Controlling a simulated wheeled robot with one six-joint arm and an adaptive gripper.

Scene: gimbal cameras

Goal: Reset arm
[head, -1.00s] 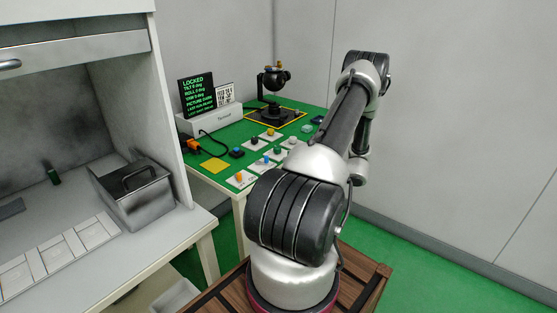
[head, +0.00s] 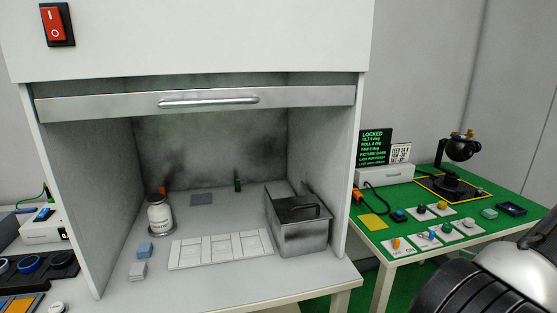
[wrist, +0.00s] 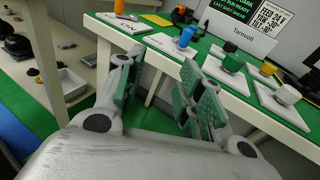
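My gripper (wrist: 163,62) shows in the wrist view with its two green-padded fingers apart and nothing between them. It points toward the green-topped table (wrist: 150,38), whose near edge lies beyond the fingertips. In the head view only part of my arm (head: 500,285) shows, at the lower right corner; my gripper is out of that view.
The green table (head: 400,240) bears a camera on a gimbal (head: 461,150), a display reading LOCKED (head: 374,147) and several coloured knobs. Left of it stands a white hood (head: 340,190) containing a jar (head: 160,217), a grey lidded box (head: 298,235) and a white tray (head: 220,250).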

